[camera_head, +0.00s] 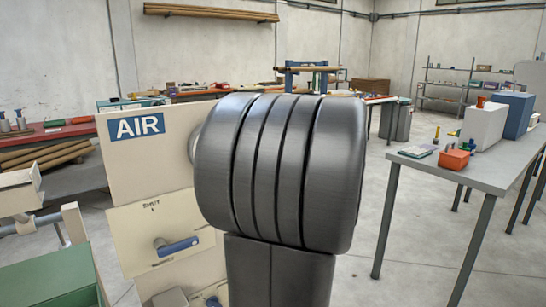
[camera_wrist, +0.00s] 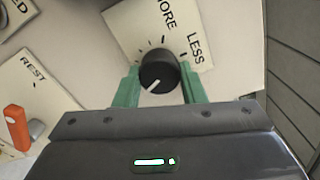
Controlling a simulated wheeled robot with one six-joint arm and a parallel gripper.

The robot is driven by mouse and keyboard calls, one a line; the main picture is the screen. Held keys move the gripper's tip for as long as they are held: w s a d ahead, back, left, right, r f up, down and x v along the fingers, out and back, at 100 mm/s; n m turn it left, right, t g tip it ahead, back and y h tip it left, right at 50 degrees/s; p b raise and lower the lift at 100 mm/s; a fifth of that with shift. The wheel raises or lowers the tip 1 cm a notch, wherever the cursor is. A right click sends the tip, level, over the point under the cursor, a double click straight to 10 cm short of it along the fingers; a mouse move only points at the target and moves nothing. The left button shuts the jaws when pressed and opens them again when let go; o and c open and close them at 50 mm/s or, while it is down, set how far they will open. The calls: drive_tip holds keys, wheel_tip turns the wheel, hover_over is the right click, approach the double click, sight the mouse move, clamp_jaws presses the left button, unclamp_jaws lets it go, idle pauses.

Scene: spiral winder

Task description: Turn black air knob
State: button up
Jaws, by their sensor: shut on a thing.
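The black air knob (camera_wrist: 158,75) shows in the wrist view, a round knob with a white pointer line aimed to the lower left. It sits on a pale panel by a cream label (camera_wrist: 160,30) marked MORE and LESS. My gripper (camera_wrist: 160,88) has a green finger on each side of the knob and is shut on it. In the head view my dark arm hides the knob and the gripper. The panel (camera_head: 150,175) there carries a blue AIR sign (camera_head: 136,124).
A blue-handled lever (camera_head: 178,245) sits on the panel's lower plate. In the wrist view an orange lever (camera_wrist: 16,127) is near the REST label (camera_wrist: 35,85). A grey table (camera_head: 450,172) with an orange bin (camera_head: 454,160) stands to the right. Open floor lies between.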

drive_tip(key=shift+n+b, duration=0.4)
drive_tip(key=o, duration=1)
drive_tip(key=v, duration=1.3)
drive_tip(key=shift+s+d, duration=0.25)
drive_tip(key=shift+s, duration=0.1)
drive_tip(key=x, duration=1.4)
